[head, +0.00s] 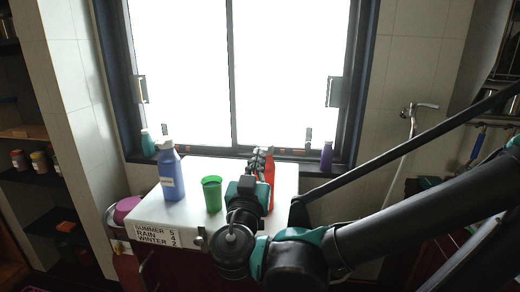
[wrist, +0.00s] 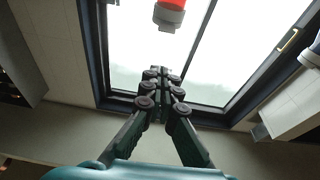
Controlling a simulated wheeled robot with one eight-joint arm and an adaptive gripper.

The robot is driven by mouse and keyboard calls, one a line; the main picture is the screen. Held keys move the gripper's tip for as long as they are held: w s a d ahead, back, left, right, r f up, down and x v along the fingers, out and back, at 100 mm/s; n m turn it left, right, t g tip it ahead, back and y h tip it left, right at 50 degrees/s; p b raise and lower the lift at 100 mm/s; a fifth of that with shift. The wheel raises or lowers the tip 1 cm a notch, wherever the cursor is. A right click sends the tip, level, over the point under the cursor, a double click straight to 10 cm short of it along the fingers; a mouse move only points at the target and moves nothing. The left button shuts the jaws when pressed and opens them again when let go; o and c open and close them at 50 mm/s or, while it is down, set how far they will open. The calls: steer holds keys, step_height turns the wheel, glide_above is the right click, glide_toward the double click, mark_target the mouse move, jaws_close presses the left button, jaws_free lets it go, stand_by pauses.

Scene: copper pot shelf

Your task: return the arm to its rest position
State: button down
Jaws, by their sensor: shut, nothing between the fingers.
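My gripper (head: 262,158) is above the white tabletop in the head view, its fingers pointing toward the window. In the wrist view its fingertips (wrist: 163,75) are together with nothing between them. A red bottle (head: 270,172) shows right behind and beside my gripper in the head view, partly hidden by it. In the wrist view a red thing with a grey end (wrist: 170,14) shows at the top edge, apart from the fingertips. My arm reaches in from the right of the head view.
On the white table (head: 232,172) stand a blue bottle (head: 170,172) and a green cup (head: 211,193). A sign (head: 157,235) is at its front left. A teal bottle (head: 148,143) and a purple bottle (head: 326,155) stand by the window. Shelves (head: 40,175) line the left.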

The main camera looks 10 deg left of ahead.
steer(key=w+d+f+n+g+h, duration=0.1)
steer(key=w+d+f+g+h, duration=0.25)
steer(key=d+f, duration=0.5)
steer(key=w+d+f+g+h, duration=0.25)
steer(key=d+f+g, duration=0.25)
steer(key=d+f, duration=0.4)
steer(key=s+d+f+g+y, duration=0.2)
steer(key=d+f+g+y, duration=0.1)
steer(key=f, duration=0.5)
steer(key=s+d+f+g+y, duration=0.3)
steer(key=d+f+g, duration=0.2)
steer(key=f, duration=0.4)
steer(key=shift+d+m+y, duration=0.3)
steer(key=shift+d+y, duration=0.1)
steer(key=shift+d, duration=0.15)
steer(key=shift+s, duration=0.1)
